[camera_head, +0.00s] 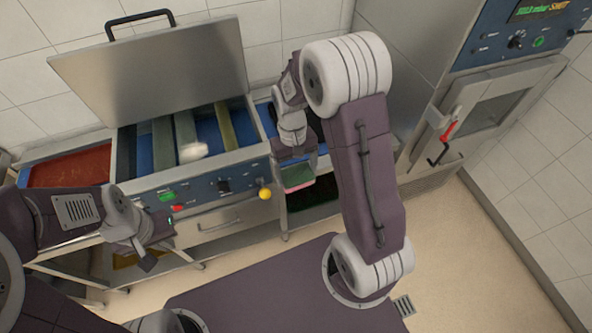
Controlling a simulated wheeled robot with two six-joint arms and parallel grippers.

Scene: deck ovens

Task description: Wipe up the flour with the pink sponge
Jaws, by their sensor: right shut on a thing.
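The pink sponge (298,177) has a green layer and a pink layer. It hangs below my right gripper (297,163), which is shut on it, in front of the counter section right of the open-lidded machine. My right forearm and wrist hide part of that counter. I cannot make out any flour in this view. My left gripper (158,254) is low at the left, in front of the machine, and away from the sponge. Its fingers are too small and dark to show whether they are open or shut.
The machine (215,187) has its steel lid (158,72) raised and a pale lump (193,152) among its blue and olive bars. A yellow knob (264,194) sticks out in front. A red surface (70,168) lies left. A steel oven (490,105) stands right. Open floor lies below it.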

